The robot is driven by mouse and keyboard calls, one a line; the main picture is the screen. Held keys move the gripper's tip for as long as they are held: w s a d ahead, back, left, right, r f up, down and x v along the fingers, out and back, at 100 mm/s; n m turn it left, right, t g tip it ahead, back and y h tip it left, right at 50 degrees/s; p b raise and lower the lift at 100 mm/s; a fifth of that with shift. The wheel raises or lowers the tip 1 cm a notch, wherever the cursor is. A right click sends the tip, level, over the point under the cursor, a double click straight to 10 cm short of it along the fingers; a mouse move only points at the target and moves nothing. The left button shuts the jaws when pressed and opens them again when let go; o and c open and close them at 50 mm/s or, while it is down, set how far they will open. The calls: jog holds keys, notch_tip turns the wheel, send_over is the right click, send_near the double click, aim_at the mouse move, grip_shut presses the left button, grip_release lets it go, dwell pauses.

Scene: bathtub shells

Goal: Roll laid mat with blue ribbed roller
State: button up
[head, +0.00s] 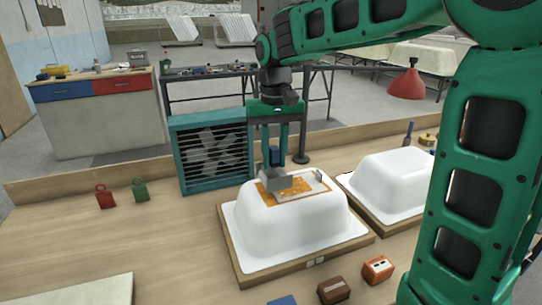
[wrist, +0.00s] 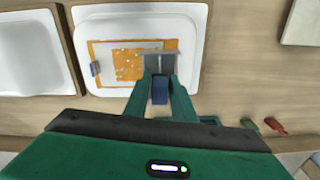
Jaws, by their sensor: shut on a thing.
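My gripper (head: 275,150) is shut on the blue handle of the roller (head: 288,185). The roller's wide grey head shows in the wrist view (wrist: 160,63), ahead of the fingers. The head is over one end of the orange and white patch, which holds the mat (head: 300,193), on top of a white upturned bathtub shell (head: 285,230). In the wrist view, the mat (wrist: 128,66) is mottled white over orange, with a pale strip around it. I cannot tell whether the roller head touches it. A small grey-blue piece (wrist: 95,69) lies at the mat's opposite end.
A second white shell (head: 390,180) stands close on the right. A teal-framed fan box (head: 212,152) is behind left. Red (head: 104,196) and green (head: 140,189) weights stand left. Brown (head: 333,290) and orange (head: 378,270) boxes sit in front.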

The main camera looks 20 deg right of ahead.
aim_at(274, 148)
jog(key=shift+f, duration=1.25)
dwell(0.8)
jog(key=shift+d, duration=0.15)
jog(key=shift+d, duration=5.25)
jog(key=shift+a, duration=0.1)
jog(key=shift+a, duration=5.35)
jog(key=shift+r, duration=3.05)
jog(key=shift+s, duration=0.1)
